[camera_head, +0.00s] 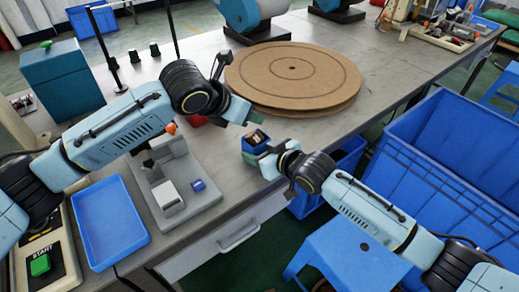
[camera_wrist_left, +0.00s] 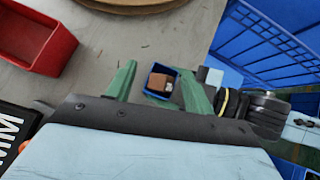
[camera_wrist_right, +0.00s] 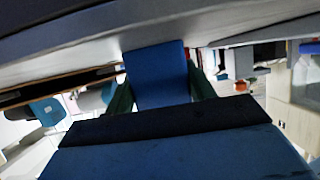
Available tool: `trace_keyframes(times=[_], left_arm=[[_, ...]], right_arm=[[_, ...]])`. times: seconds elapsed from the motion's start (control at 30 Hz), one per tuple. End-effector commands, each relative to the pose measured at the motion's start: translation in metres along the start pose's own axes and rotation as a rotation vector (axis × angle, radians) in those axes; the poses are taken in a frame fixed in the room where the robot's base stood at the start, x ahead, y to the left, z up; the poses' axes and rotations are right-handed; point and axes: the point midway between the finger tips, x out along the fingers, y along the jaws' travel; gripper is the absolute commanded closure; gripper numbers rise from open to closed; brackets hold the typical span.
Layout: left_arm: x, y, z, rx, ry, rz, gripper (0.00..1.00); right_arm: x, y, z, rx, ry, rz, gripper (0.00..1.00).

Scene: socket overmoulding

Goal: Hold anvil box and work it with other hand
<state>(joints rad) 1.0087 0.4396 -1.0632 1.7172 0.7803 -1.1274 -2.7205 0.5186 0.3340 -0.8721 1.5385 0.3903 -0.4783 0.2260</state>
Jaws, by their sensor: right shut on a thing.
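The anvil box looks to be the small blue box (camera_head: 256,139) with a dark, partly brown inside, near the front edge of the grey table. My right gripper (camera_head: 268,157) is shut on it; in the right wrist view a blue face of the box (camera_wrist_right: 157,75) fills the space between the green fingers. In the left wrist view the box (camera_wrist_left: 157,82) shows its open top with a brown piece inside. My left gripper (camera_head: 238,110) is open and empty, close by on the far left side of the box. Its green fingers (camera_wrist_left: 158,85) stand wide apart.
A round brown board (camera_head: 293,75) lies behind the grippers. A red tray (camera_wrist_left: 32,38) is near my left gripper. A grey fixture (camera_head: 168,180) with a small blue part (camera_head: 198,185) and a blue tray (camera_head: 108,222) stand at left. Large blue crates (camera_head: 440,165) are at right.

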Motion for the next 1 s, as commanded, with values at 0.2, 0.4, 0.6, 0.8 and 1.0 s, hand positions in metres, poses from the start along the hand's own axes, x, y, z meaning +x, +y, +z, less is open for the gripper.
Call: trace_keyframes(times=[0.2, 0.4, 0.6, 0.8, 1.0], left_arm=[[0.0, 0.0, -0.001, 0.0, 0.003, 0.0, 0.48], [-0.018, 0.001, 0.0, 0.002, 0.0, 0.001, 0.48], [-0.061, 0.001, 0.0, 0.004, -0.002, 0.003, 0.48], [-0.099, 0.001, 0.0, 0.002, -0.001, 0.003, 0.48], [-0.118, 0.0, 0.0, 0.001, 0.001, 0.001, 0.48]], right_arm=[[0.0, 0.0, 0.0, 0.0, 0.0, 0.0, 0.68], [0.0, 0.0, 0.0, 0.0, 0.0, 0.0, 0.68], [0.0, 0.0, 0.0, 0.0, 0.0, 0.0, 0.68], [0.0, 0.0, 0.0, 0.0, 0.0, 0.0, 0.68], [0.0, 0.0, 0.0, 0.0, 0.0, 0.0, 0.68]])
